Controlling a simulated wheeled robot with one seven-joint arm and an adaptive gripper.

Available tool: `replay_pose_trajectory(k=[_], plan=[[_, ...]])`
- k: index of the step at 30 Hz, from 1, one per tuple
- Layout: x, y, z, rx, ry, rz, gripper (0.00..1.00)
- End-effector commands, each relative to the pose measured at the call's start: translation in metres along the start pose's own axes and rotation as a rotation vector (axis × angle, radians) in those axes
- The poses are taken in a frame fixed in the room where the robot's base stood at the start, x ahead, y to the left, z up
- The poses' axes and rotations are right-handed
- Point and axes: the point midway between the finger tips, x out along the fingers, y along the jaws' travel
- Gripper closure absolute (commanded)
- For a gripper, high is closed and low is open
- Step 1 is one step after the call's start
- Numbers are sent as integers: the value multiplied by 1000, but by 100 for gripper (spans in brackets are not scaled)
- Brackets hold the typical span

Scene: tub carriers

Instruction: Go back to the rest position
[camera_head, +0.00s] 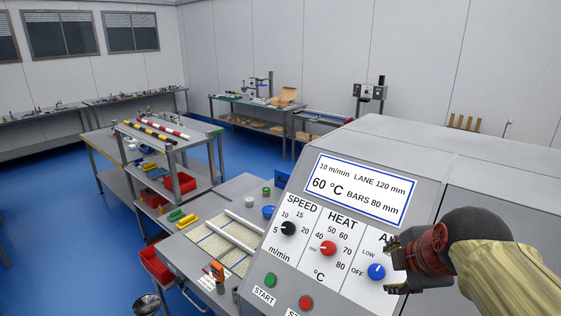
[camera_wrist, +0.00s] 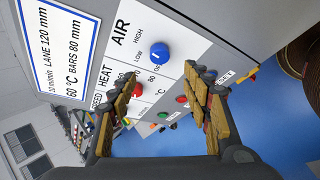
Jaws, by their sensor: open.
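My gripper (camera_head: 391,267) is at the right of the head view, in front of the sloped grey control panel. Its fingers are apart and nothing is between them. In the wrist view, the gripper (camera_wrist: 160,78) has wooden-looking finger pads spread wide. The blue AIR knob (camera_head: 376,271) is just left of the fingertips in the head view. In the wrist view the blue knob (camera_wrist: 162,52) shows beyond the fingertips, and I see no contact. Part of the AIR scale is hidden by my gripper in the head view.
The panel has a red HEAT knob (camera_head: 328,248), a black SPEED knob (camera_head: 288,228), a green START button (camera_head: 270,280), a red button (camera_head: 306,303) and a display (camera_head: 360,190). A table with a mat (camera_head: 212,247) stands left. Blue floor (camera_head: 85,250) is open further left.

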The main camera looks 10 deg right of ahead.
Motion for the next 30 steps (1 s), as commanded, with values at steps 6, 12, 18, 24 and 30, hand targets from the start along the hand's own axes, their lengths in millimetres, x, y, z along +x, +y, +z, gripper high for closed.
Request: replay_pose_trajectory(k=[6, 12, 18, 24, 30], plan=[[4, -11, -1, 326, -3, -29, 51], [9, -40, -3, 699, -26, -78, 51], [21, -82, -15, 1051, -56, -123, 51], [37, -135, -34, 1369, -93, -164, 51], [62, -199, -59, 1581, -120, -200, 51]])
